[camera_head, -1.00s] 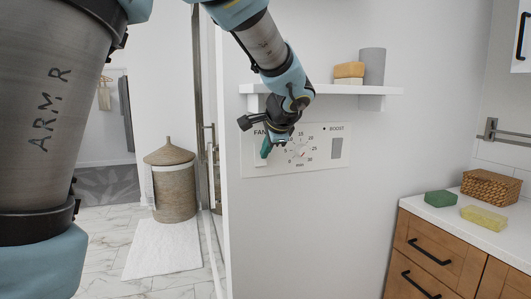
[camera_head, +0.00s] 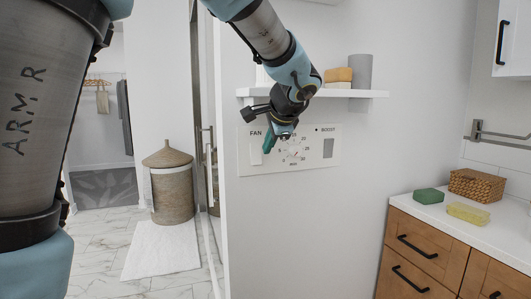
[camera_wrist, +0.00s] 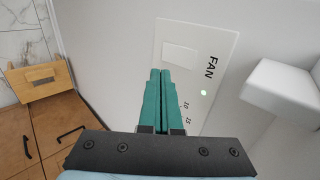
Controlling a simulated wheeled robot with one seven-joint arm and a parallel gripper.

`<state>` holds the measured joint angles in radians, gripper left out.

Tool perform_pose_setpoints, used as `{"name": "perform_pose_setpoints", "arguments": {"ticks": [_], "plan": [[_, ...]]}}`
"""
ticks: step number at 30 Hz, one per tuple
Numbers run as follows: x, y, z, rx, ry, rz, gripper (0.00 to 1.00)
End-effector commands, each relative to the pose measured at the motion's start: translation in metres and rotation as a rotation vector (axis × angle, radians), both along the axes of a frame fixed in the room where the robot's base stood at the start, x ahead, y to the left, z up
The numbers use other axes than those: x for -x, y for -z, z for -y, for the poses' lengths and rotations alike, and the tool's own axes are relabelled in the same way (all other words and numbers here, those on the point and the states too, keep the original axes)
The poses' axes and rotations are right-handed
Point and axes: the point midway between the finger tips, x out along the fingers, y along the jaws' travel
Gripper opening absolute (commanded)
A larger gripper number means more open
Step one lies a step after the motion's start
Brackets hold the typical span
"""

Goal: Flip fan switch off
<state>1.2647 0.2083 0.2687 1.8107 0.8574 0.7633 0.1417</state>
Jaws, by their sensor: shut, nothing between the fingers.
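The white fan control panel (camera_head: 308,167) is on the wall under a shelf. Its FAN label is at the upper left, with the pale rocker switch (camera_head: 256,155) below it. My gripper (camera_head: 267,149) has teal fingers, shut together and empty. In the head view they overlap the panel just right of the switch. In the wrist view the fingers (camera_wrist: 160,73) hide part of the dial. I cannot tell whether they touch the panel.
A shelf (camera_head: 365,94) with a tan block (camera_head: 338,74) and a grey cylinder (camera_head: 361,71) juts out above the panel. At right, a wooden drawer counter (camera_head: 430,245) holds a basket and sponges. A wicker hamper (camera_head: 171,190) stands at left.

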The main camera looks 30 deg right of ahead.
Motion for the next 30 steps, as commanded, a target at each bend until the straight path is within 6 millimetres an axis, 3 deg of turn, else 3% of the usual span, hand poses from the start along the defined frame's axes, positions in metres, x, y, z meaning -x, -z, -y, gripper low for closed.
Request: {"name": "perform_pose_setpoints", "arguments": {"ticks": [13,30], "plan": [[0.045,-0.043,-0.005,0.002,0.001,0.001,0.0],[0.051,-0.049,-0.007,-0.035,0.028,0.009,0.0]]}}
